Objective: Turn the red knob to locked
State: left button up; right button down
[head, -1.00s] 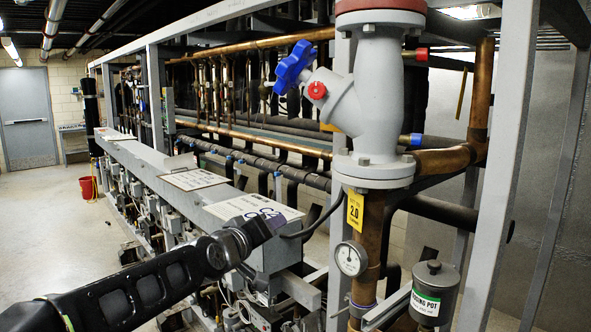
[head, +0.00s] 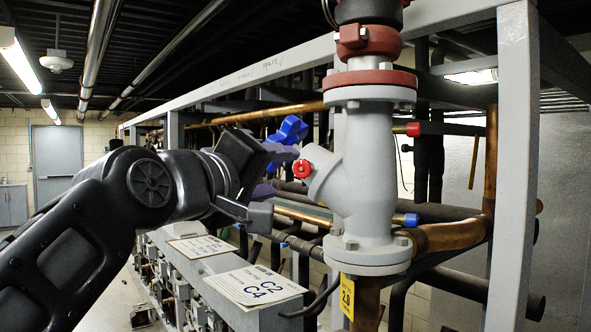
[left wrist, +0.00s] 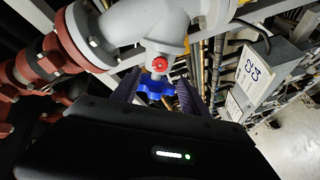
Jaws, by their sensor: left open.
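The red knob (head: 302,168) is a small round cap on the side stub of a grey valve body (head: 368,170). It also shows in the left wrist view (left wrist: 159,64), just ahead of my fingers. My left gripper (head: 284,171) is open and empty, its dark purple fingers pointing right at the knob. In the left wrist view, the left gripper (left wrist: 156,86) has the blue handwheel (left wrist: 155,89) in line between its fingers and the knob beyond it. In the head view the blue handwheel (head: 289,130) is partly hidden behind the upper finger. No lock marking is readable. My right gripper is not in view.
A red flange (head: 370,82) and pipe rise above the valve. A grey frame post (head: 515,170) stands to the right. A copper pipe (head: 450,236) leaves the valve's lower right. Labelled boxes (head: 257,286) lie below my left arm.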

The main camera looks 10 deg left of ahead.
aim_at(301, 169)
pick_arm(q)
jog(key=w+p, duration=0.1)
jog(key=w, duration=0.1)
jog(key=w+p, duration=0.1)
jog(key=w, duration=0.1)
jog(key=w+d+p, duration=0.1)
jog(key=w+p, duration=0.1)
jog(key=shift+w+r, duration=0.15)
jog(key=shift+w, duration=0.2)
jog(key=shift+w+d, duration=0.15)
jog(key=shift+w, duration=0.15)
grip_shut()
